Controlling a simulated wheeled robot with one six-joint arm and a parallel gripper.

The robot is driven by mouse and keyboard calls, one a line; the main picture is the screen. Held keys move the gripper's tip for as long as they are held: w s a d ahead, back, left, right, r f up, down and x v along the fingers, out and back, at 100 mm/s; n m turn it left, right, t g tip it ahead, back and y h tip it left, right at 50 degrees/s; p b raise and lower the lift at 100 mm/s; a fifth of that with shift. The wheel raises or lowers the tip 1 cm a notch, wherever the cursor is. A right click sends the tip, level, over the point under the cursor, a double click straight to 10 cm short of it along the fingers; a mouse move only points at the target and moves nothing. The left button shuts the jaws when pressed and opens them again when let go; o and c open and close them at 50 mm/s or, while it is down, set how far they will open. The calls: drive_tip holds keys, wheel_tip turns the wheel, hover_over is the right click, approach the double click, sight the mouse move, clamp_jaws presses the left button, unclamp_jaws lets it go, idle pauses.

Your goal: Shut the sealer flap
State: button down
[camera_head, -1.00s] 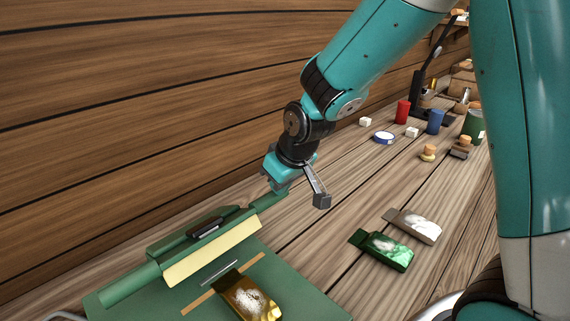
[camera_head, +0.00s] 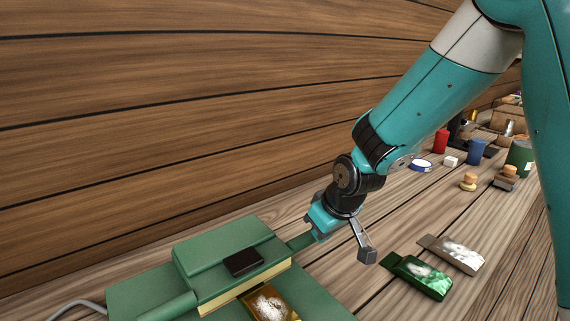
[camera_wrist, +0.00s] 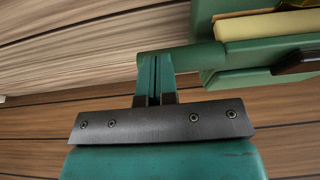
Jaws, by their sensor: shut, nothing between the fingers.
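The green sealer flap (camera_head: 225,252), with a dark handle pad (camera_head: 243,262) on top, lies lowered over the green sealer base (camera_head: 315,293). A yellow strip shows along its front edge, close above a gold pouch (camera_head: 270,303) that sticks out from under it. I cannot tell whether a small gap is left. My gripper (camera_head: 303,241) is at the flap's right end, by a green bar there. In the wrist view the flap's yellow strip (camera_wrist: 265,25) is at upper right. My shut, empty fingers (camera_wrist: 155,75) reach the green bar (camera_wrist: 178,58) and seem to touch it.
A green pouch (camera_head: 420,277) and a silver-brown pouch (camera_head: 455,253) lie on the wooden bench to the right. Red and blue cups (camera_head: 476,151) and small items stand farther back. A plank wall (camera_head: 150,130) rises behind the sealer.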

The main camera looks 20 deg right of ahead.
drive_tip(key=shift+d, duration=0.1)
idle(0.3)
drive_tip(key=s+d+r+p, duration=0.3)
drive_tip(key=s+r, duration=0.6)
drive_tip(key=s+a+r+n+g+y, duration=0.2)
drive_tip(key=s+a+r+n+g, duration=0.1)
drive_tip(key=s+a, duration=0.7)
drive_tip(key=s+r+g, duration=0.1)
drive_tip(key=s+r, duration=0.1)
drive_tip(key=s, duration=0.1)
drive_tip(key=shift+s+a+y, duration=0.15)
drive_tip(key=shift+s+y, duration=0.15)
drive_tip(key=shift+s, duration=0.05)
